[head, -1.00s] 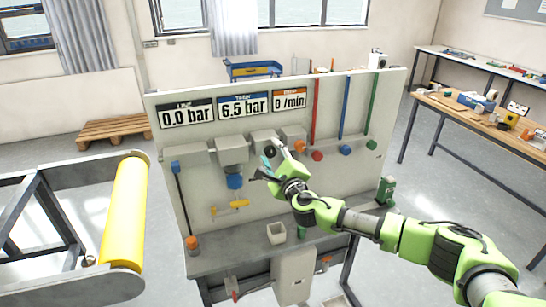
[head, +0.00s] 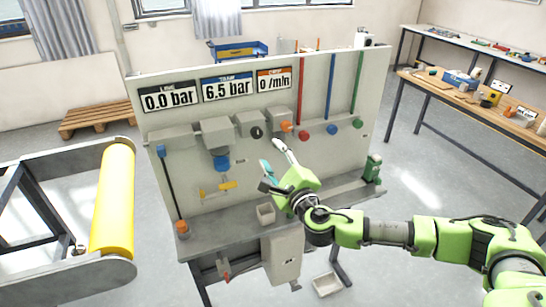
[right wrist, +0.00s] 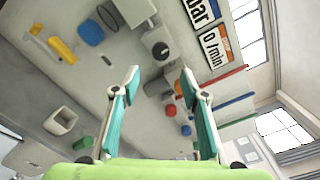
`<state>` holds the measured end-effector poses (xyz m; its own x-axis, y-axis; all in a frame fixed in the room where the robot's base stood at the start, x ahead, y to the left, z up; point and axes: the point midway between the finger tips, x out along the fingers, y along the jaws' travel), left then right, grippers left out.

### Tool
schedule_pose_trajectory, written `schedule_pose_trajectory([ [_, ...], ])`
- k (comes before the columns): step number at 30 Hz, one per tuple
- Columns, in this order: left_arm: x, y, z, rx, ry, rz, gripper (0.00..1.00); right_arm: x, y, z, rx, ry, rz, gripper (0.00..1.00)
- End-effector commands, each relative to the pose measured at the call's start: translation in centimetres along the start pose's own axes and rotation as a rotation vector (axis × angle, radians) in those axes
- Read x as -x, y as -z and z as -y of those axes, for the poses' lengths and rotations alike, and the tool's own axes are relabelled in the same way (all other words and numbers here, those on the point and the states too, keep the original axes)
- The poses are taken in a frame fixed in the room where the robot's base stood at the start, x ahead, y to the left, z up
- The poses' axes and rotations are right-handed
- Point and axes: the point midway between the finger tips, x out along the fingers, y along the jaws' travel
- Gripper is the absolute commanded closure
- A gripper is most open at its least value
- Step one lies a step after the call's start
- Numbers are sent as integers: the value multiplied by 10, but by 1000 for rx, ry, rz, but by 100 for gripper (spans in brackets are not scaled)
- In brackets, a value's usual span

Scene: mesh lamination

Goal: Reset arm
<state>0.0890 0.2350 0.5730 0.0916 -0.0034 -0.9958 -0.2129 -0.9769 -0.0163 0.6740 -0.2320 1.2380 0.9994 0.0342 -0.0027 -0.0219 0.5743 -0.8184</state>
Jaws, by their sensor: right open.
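My right gripper (head: 274,163) is open and empty, in front of the grey panel (head: 330,150), below the black round knob (head: 256,132). In the right wrist view its two teal fingers (right wrist: 160,85) stand wide apart with nothing between them but the panel behind. The black knob also shows there (right wrist: 161,51), beyond the fingers and apart from them. My left gripper is not in view.
The panel carries gauge signs (head: 228,87), a blue knob (head: 221,163), a yellow handle (head: 228,185) and coloured rods. A yellow roller (head: 113,200) is at left; a wooden bench (head: 480,105) at right.

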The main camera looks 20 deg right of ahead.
Motion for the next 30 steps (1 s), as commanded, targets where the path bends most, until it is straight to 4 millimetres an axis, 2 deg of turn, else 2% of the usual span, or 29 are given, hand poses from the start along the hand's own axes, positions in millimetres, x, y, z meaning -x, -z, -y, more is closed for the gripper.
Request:
schedule_pose_trajectory([
  [12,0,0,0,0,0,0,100,0,0,-1,-3,0,-1,60],
  [14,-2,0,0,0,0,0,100,-1,5,-6,-24,-7,-9,60],
  [16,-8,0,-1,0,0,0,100,-5,18,-22,-95,-23,-33,60],
  [17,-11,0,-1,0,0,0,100,-7,27,-32,-142,-33,-50,60],
  [20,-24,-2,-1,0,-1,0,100,-14,68,-79,-376,-72,-138,60],
  [23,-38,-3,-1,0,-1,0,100,-14,120,-136,-675,-94,-264,60],
  [26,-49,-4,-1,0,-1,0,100,-3,172,-193,-968,-87,-401,60],
  [30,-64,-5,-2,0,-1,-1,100,28,240,-270,-1347,-26,-600,60],
])
